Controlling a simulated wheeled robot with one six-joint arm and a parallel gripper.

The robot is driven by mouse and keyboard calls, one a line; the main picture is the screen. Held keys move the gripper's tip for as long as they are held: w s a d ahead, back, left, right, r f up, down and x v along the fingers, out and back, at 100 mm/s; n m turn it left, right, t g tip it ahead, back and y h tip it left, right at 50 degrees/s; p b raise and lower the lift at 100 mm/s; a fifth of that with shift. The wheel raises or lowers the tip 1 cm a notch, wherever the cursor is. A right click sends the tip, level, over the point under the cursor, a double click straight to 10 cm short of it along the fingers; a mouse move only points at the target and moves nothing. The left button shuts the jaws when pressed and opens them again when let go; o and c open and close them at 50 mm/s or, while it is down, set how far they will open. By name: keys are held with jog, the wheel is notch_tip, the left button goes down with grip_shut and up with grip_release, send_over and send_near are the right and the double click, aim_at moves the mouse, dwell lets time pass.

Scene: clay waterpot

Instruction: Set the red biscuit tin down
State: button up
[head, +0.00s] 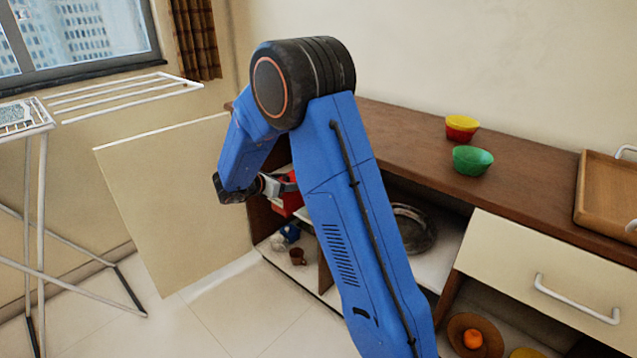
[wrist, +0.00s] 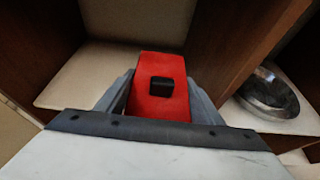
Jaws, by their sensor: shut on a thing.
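The red biscuit tin (wrist: 158,75) is between the two fingers of my gripper (wrist: 160,95) in the wrist view. It has a dark square knob or mark on its face. My gripper is shut on it, in front of an open cupboard compartment with a pale shelf (wrist: 65,85). In the head view the tin (head: 287,196) shows as a red patch beside my gripper (head: 284,184), partly hidden by my blue arm. I cannot tell whether the tin touches the shelf.
The cupboard door (head: 170,195) stands open at left. A dark divider (wrist: 235,50) separates the compartment from one with a metal pan (wrist: 268,95). Below are a blue-and-white item (head: 285,237) and a brown mug (head: 297,257). A drying rack (head: 40,190) stands left.

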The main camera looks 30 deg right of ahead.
jog(key=w+d, duration=0.5)
jog(key=d, duration=0.9)
notch_tip(320, 180, down, 7)
jog(key=shift+w+d, duration=0.1)
jog(key=o, duration=1.8)
jog(key=shift+f, duration=0.1)
jog(key=shift+o, duration=0.2)
jog(key=v, duration=1.2)
